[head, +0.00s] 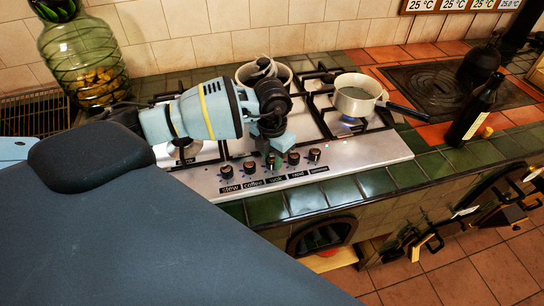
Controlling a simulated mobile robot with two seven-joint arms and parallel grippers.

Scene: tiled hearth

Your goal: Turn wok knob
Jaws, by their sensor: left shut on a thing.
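The stove's front panel carries a row of several dark knobs with labels under them. The wok knob (273,162) is the middle one, partly hidden by my gripper; its small label is hard to read. My left gripper (271,152) reaches down over the cooktop from the left and is shut on this knob. Its fingers are small here and partly hidden by the wrist. The stew knob (226,172) and coffee knob (250,167) are to its left, and two more knobs are to its right. My right gripper is out of view.
A saucepan (356,104) stands over a blue flame (350,122) on the right burner, its handle pointing right. Another pot (246,73) stands behind my wrist. A dark bottle (474,112) stands on the tiles at right. A glass jar (84,62) stands back left.

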